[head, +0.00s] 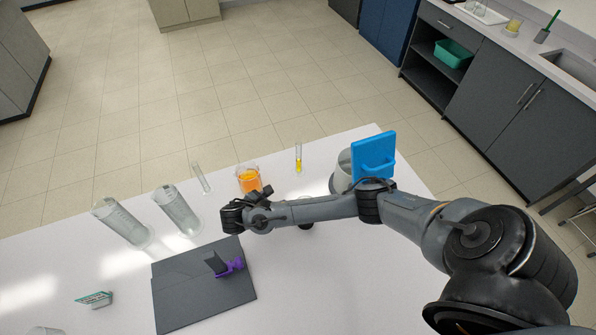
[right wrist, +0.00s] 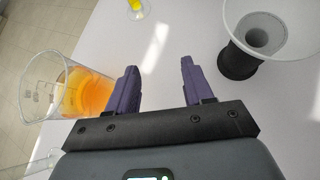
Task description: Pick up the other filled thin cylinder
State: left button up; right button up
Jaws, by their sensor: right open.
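A thin glass cylinder (head: 298,160) with yellow liquid stands upright near the far table edge. Its yellow bottom part shows at the top edge of the right wrist view (right wrist: 137,6). My right gripper (right wrist: 158,68) is open and empty, its two purple fingers apart. In the head view the gripper (head: 264,192) is close to the beaker of orange liquid (head: 249,181), and its fingers are hard to make out there. The filled cylinder is beyond the fingertips, apart from them. Another thin cylinder (head: 201,177), left of the beaker, looks clear. My left gripper is not in view.
The orange beaker (right wrist: 85,90) is close left of the fingers; a clear vessel on a black base (right wrist: 238,60) is at right. Two wide cylinders (head: 175,211) (head: 122,222), a grey board with a purple clamp (head: 232,267) and a blue panel (head: 373,157) stand around.

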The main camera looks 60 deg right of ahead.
aim_at(297, 158)
jog(key=d+h+b, duration=0.1)
jog(key=d, duration=0.4)
jog(key=w+d+r+g+h, duration=0.1)
jog(key=d, duration=0.4)
jog(key=d+g+h+b, duration=0.1)
jog(key=d, duration=0.3)
jog(key=shift+w+d+r+b, duration=0.25)
jog(key=shift+w+d+b, duration=0.05)
jog(key=shift+w+d, duration=0.1)
jog(key=x, duration=0.4)
jog(key=shift+w+d+r, duration=0.2)
jog(key=shift+w+d, duration=0.05)
jog(key=shift+d, duration=0.35)
jog(key=shift+s+d+f, duration=0.1)
jog(key=shift+d+f, duration=0.15)
jog(key=shift+d, duration=0.25)
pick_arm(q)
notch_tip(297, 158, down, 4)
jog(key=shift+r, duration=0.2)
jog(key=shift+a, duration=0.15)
pick_arm(e)
grip_shut()
